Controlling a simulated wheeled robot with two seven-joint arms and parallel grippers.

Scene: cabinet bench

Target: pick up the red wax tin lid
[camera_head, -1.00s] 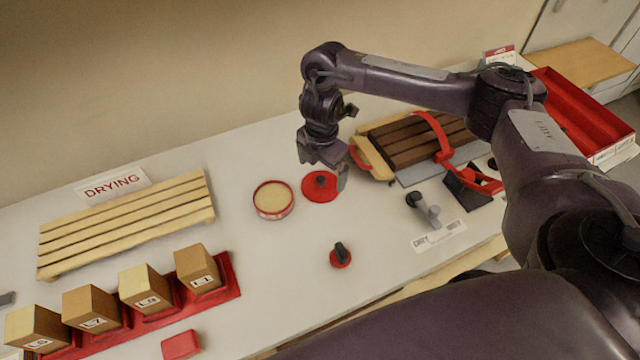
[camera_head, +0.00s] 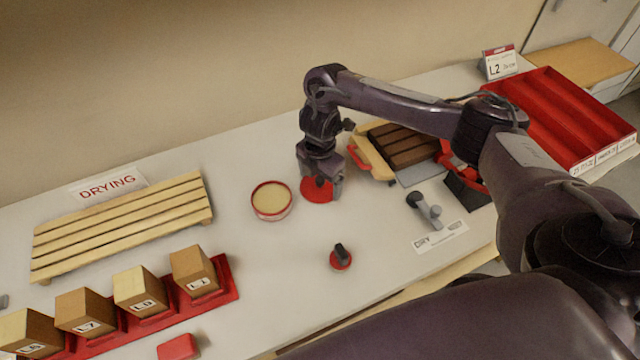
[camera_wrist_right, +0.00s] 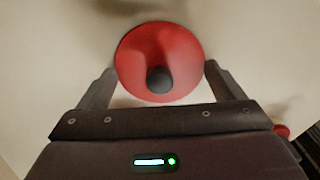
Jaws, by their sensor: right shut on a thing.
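The red wax tin lid (camera_head: 317,190), a round red disc with a dark knob, is on the bench just right of the open tin (camera_head: 271,201), which holds pale wax. My right gripper (camera_head: 322,188) points down over the lid and is shut on it. In the right wrist view the lid (camera_wrist_right: 185,58) sits between the two fingers of my right gripper (camera_wrist_right: 160,80), one at each side of its rim. The gripper hides the knob in the head view. I cannot tell whether the lid is clear of the bench. My left gripper is not in view.
A small red, dark-knobbed piece (camera_head: 341,260) stands in front. A slatted drying rack (camera_head: 120,225) and boxes in a red holder (camera_head: 225,285) are left. A wooden slatted piece (camera_head: 400,145), grey handle (camera_head: 428,210) and red tray (camera_head: 560,115) are right. Bench around the tin is clear.

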